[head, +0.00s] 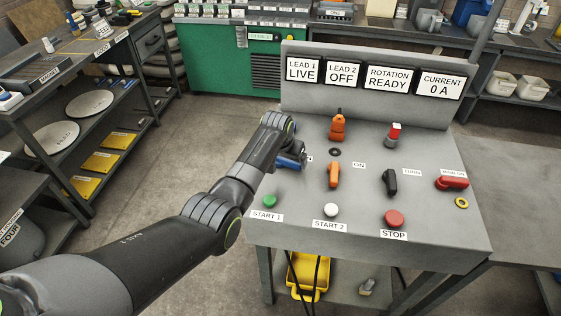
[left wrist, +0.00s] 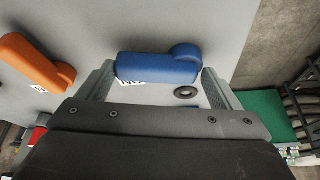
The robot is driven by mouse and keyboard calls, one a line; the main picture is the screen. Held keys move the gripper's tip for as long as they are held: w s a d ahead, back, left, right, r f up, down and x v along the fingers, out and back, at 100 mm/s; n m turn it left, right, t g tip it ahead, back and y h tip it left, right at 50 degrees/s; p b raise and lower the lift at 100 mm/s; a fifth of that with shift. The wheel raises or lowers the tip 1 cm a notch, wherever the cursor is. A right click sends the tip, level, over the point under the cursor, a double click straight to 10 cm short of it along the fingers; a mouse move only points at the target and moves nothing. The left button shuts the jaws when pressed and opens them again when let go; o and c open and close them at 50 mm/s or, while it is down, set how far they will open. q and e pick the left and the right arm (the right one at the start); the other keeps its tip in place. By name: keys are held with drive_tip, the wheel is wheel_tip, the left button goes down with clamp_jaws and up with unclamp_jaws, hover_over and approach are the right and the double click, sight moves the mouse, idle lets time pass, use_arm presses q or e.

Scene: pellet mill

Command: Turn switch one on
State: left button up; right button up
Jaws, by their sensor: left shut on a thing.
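A blue switch handle (head: 291,164) sits at the left of the grey sloped control panel (head: 330,245). My left gripper (head: 287,150) reaches it from the left and covers part of it. In the left wrist view the blue handle (left wrist: 155,68) lies crosswise between the two fingers, and the jaws are shut on it. An "ON" label beside it is partly hidden. An orange handle (head: 333,175) stands to its right beside another "ON" label (head: 359,165). The display (head: 302,71) reads "LEAD 1 LIVE"; the one beside it (head: 343,71) reads "LEAD 2 OFF". My right gripper is not in view.
Near my arm are a green START 1 button (head: 270,200), a white START 2 button (head: 331,210) and a red STOP button (head: 394,217). An orange plug (head: 338,127), a black handle (head: 390,182) and a red handle (head: 452,182) also stand on the panel.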

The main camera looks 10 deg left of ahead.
use_arm(q)
drive_tip(key=shift+d+f+n, duration=0.15)
drive_tip(key=shift+d+n, duration=0.3)
drive_tip(key=shift+n, duration=0.25)
drive_tip(key=shift+w+n+y, duration=0.1)
drive_tip(key=shift+n+y, duration=0.2)
drive_tip(key=shift+n, duration=0.1)
drive_tip(key=shift+w+n, duration=0.1)
drive_tip(key=shift+n, duration=0.3)
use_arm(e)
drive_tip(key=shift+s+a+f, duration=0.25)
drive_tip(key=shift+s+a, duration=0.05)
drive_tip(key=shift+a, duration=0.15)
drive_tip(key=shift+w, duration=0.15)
use_arm(q)
drive_tip(key=o, duration=1)
drive_tip(key=shift+o, duration=1)
drive_tip(key=shift+w+d+r, duration=0.1)
drive_tip(key=shift+d+r, duration=0.05)
drive_tip(key=shift+r, duration=0.05)
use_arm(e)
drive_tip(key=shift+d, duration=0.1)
